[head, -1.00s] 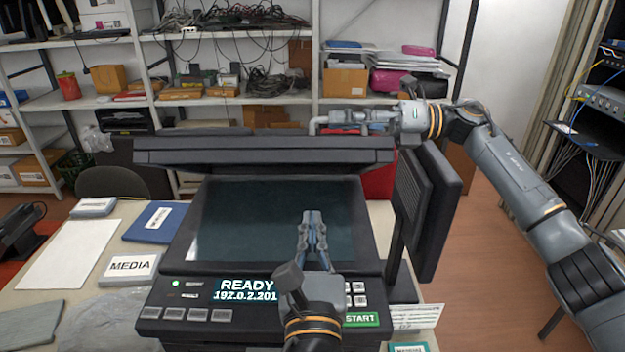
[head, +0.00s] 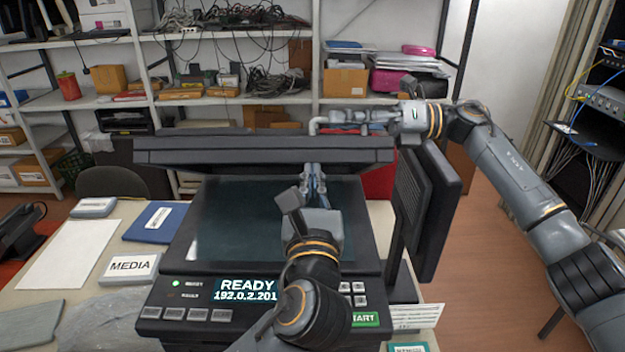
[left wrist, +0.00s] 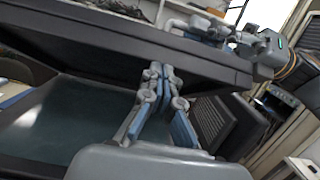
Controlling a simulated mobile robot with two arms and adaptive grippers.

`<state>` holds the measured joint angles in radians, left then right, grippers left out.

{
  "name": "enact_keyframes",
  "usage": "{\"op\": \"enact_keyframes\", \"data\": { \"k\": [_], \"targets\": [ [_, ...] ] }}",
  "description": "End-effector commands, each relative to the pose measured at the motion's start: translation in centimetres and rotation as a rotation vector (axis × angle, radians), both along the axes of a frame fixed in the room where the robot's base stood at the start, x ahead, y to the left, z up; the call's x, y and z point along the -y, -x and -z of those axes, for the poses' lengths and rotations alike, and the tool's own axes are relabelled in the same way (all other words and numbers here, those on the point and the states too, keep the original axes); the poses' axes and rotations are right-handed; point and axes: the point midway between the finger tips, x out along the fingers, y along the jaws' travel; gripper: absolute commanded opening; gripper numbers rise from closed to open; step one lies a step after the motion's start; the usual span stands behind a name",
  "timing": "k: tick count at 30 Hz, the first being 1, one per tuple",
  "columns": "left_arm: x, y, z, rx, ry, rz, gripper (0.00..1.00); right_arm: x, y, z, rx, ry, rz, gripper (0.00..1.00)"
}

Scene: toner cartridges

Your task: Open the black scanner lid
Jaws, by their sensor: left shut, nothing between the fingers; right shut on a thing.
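The black scanner lid (head: 240,155) is raised, seen nearly edge-on above the dark glass bed of the scanner (head: 230,225). It also spans the left wrist view (left wrist: 130,45). My left gripper (head: 314,172) is shut and empty; its fingertips are at the lid's lower front edge, over the far part of the glass. In the left wrist view its closed fingers (left wrist: 157,72) point up at the lid's underside; whether they touch it I cannot tell. My right gripper (head: 325,124) is at the lid's top edge, right of its middle, shut on what appears to be the lid's edge or handle.
A dark side panel (head: 435,210) stands right of the scanner. The control panel with a READY display (head: 246,289) is in front. A MEDIA card (head: 130,268), a blue folder (head: 155,222) and white paper (head: 68,258) lie on the table at left. Loaded shelves stand behind.

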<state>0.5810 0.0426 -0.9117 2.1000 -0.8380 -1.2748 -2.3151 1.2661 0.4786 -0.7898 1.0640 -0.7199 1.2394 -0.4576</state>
Motion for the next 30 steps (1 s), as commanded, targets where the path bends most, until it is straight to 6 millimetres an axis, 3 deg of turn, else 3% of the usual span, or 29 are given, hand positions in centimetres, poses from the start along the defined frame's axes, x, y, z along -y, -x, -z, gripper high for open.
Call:
{"op": "enact_keyframes", "data": {
  "k": [4, 11, 12, 15, 25, 30],
  "targets": [
    [0.0, -0.8, -1.7, 0.005, 0.000, -0.002, 0.00, 0.0, 0.0, 0.0, 0.000, -0.001, 0.001, 0.00],
    [-0.2, -1.0, -2.1, 0.010, 0.000, -0.007, 0.00, -0.2, 0.2, 0.3, -0.003, 0.006, -0.009, 0.00],
    [-0.2, -1.0, -2.1, 0.011, 0.000, -0.007, 0.00, -0.2, 0.2, 0.4, -0.003, 0.006, -0.009, 0.13],
    [-0.2, -1.0, -2.1, 0.011, 0.000, -0.007, 0.00, -0.2, 0.2, 0.4, -0.003, 0.006, -0.009, 0.34],
    [-0.1, -0.9, -1.9, 0.005, 0.000, -0.003, 0.00, 0.2, 0.0, 0.2, -0.002, 0.002, -0.001, 0.34],
    [-0.1, -0.8, -1.8, 0.003, -0.001, -0.002, 0.00, 2.4, -0.1, 0.2, -0.003, 0.003, 0.004, 0.34]
  ]
}}
